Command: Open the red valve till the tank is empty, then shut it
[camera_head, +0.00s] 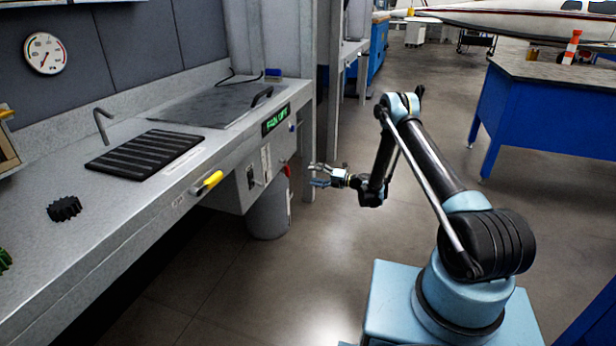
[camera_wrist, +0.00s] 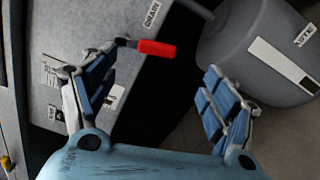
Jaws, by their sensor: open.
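The red valve (camera_head: 287,171) is a small red lever on the front of the bench's grey box. In the wrist view its red handle (camera_wrist: 157,48) lies level beside a DRAIN label, between and beyond my fingertips. My gripper (camera_head: 318,175) is open and empty, to the right of the valve and apart from it. In the wrist view my gripper (camera_wrist: 160,88) shows both blue-padded fingers spread wide. A grey cylindrical vessel (camera_head: 268,215) stands on the floor under the box; it also shows in the wrist view (camera_wrist: 240,45). I cannot see any liquid level.
A yellow handle (camera_head: 209,183) sticks out from the bench front. A green-lit display (camera_head: 275,121) sits above the valve. A round gauge (camera_head: 45,53) hangs on the wall.

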